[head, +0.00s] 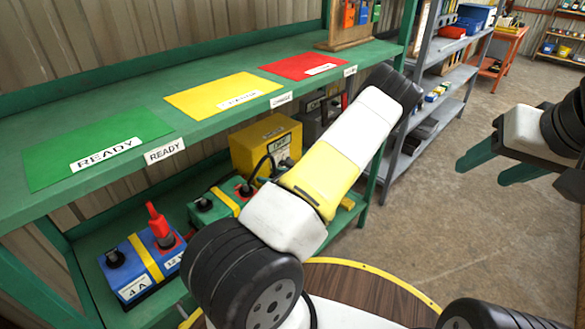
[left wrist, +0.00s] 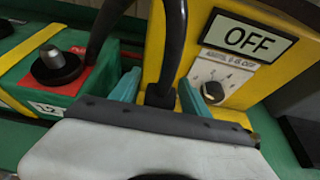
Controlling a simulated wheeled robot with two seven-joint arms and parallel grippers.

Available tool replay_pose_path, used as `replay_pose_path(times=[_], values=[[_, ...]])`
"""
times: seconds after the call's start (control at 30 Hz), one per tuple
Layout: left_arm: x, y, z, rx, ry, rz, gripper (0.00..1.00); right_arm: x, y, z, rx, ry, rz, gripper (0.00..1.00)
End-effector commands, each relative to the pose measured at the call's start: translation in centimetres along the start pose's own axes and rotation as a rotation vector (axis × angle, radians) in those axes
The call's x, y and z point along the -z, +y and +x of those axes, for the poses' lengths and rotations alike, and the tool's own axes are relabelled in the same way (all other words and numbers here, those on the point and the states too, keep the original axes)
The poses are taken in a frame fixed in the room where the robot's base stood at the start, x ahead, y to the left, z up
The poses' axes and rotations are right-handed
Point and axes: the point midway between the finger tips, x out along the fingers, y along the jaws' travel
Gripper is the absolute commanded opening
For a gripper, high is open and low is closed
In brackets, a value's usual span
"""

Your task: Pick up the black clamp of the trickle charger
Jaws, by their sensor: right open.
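The yellow trickle charger (head: 266,134) stands on the lower green shelf, with an OFF sign and a dial; it fills much of the left wrist view (left wrist: 225,88). A black clamp (left wrist: 160,96) with a thick black cable rising from it is in front of the charger. My left gripper (left wrist: 160,90) has its teal fingers on either side of the clamp, with narrow gaps seeming to show. Its lower end is hidden. In the head view my own arm hides the left gripper. My right gripper (head: 498,160) is open and empty over the floor at right.
A green battery (head: 212,206) stands left of the charger, and a blue battery (head: 138,268) with a red clamp (head: 159,222) farther left. The upper green shelf (head: 215,128) overhangs them, bearing green, yellow and red mats. A round wooden top (head: 365,288) is in front.

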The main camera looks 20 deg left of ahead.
Motion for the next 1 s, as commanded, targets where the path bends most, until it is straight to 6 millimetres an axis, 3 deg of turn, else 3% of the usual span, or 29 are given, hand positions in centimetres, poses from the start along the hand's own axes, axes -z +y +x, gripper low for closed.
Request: replay_pose_path(times=[0.03,0.27,0.63,0.97,1.0], values=[[0.0,0.0,0.0,0.0,0.0,0.0,0.43,0.0,0.0,0.0,0.0,0.0,0.0,0.56],[0.0,0.0,0.0,0.0,0.0,0.0,0.0,0.0,0.0,0.0,0.0,0.0,0.0,0.56],[-0.3,0.0,-0.1,0.0,-0.001,-0.002,0.0,0.0,0.0,0.0,0.0,0.0,0.0,0.56],[-3.6,0.1,-1.6,0.0,0.0,-0.003,0.0,0.0,0.0,0.0,0.0,0.0,0.0,0.56],[-3.0,0.6,-2.3,-0.001,0.001,0.002,0.0,0.0,0.0,0.0,0.0,0.0,0.0,0.56]])
